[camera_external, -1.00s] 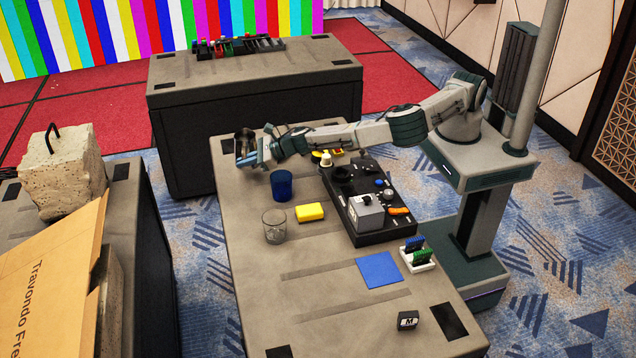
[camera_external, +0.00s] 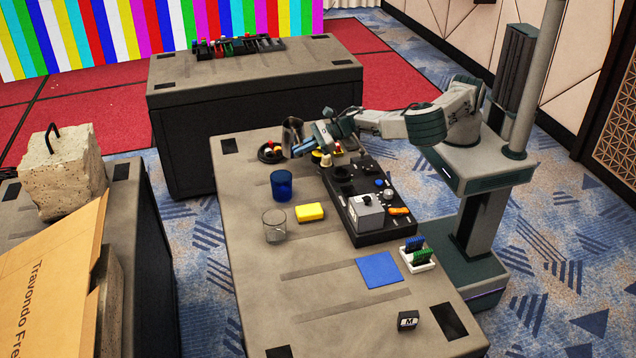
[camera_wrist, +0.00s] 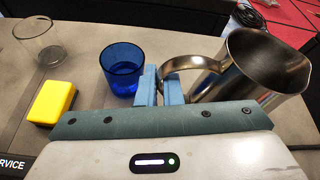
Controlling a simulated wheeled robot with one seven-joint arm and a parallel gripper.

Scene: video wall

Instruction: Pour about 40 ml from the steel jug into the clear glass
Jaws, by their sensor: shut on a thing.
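The steel jug (camera_external: 292,134) is held above the far end of the table by my gripper (camera_external: 305,148). In the wrist view the jug (camera_wrist: 256,68) is on the right, and the blue fingers of my gripper (camera_wrist: 160,86) are shut on its handle. The jug looks roughly upright; its contents cannot be seen. The clear glass (camera_external: 275,226) stands on the table, nearer the camera than the blue glass. It also shows at the upper left of the wrist view (camera_wrist: 41,42), apart from the gripper.
A blue glass (camera_external: 281,186) stands between the jug and the clear glass. A yellow sponge (camera_external: 309,212) lies beside the clear glass. A black panel with a grey box (camera_external: 366,212) is to the right. The table's near left is bare.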

